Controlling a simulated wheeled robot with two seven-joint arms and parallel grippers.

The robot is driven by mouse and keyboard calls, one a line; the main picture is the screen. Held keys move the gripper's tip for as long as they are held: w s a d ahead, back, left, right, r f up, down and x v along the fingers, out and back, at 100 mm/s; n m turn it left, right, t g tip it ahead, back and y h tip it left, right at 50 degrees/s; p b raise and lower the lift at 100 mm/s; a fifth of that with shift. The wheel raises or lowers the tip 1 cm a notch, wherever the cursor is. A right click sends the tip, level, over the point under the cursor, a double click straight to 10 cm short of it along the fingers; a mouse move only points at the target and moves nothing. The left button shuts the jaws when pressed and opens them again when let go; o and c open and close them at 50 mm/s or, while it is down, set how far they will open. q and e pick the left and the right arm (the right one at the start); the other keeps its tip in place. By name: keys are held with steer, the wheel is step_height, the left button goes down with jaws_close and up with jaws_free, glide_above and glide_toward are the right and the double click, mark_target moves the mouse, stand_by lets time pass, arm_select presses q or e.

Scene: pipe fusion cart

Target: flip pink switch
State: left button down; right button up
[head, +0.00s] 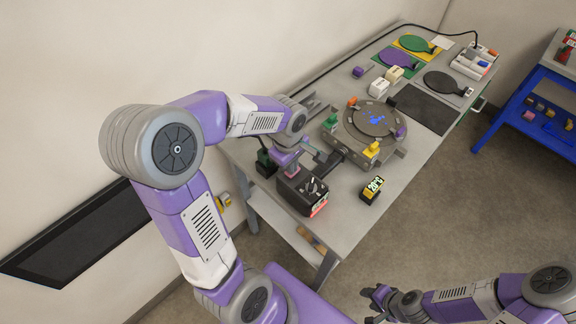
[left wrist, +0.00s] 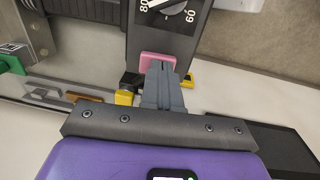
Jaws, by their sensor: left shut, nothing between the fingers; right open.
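The pink switch (left wrist: 157,60) shows in the left wrist view on a dark control box (left wrist: 130,42), below a round dial with numbers. My left gripper (left wrist: 162,68) is shut and empty. Its fingertips overlap the switch in that view and hide part of it; I cannot tell whether they touch it. In the head view the black box (head: 303,192) stands at the near left end of the cart, with my left gripper (head: 290,171) right over its back edge. The switch is hidden there. My right gripper (head: 376,302) is open and empty, low at the bottom, away from the cart.
A round turntable fixture (head: 372,122) with coloured blocks stands right of the box. A small device with a lit display (head: 373,189) lies in front of it. A blue table (head: 540,100) stands at the right.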

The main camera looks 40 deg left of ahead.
arm_select(q)
steer(key=shift+w+d+f, duration=0.15)
steer(key=shift+w+f, duration=0.15)
steer(key=shift+w+r+p, duration=0.1)
steer(key=shift+r+p, duration=0.4)
steer(key=shift+r, duration=0.05)
steer(key=r+p, duration=0.2)
steer(key=r, duration=0.1)
steer(key=r+p, duration=0.1)
steer(key=shift+s+r, duration=0.25)
step_height(320, 180, up, 9)
steer(key=s+p, duration=0.1)
steer(key=shift+a, duration=0.2)
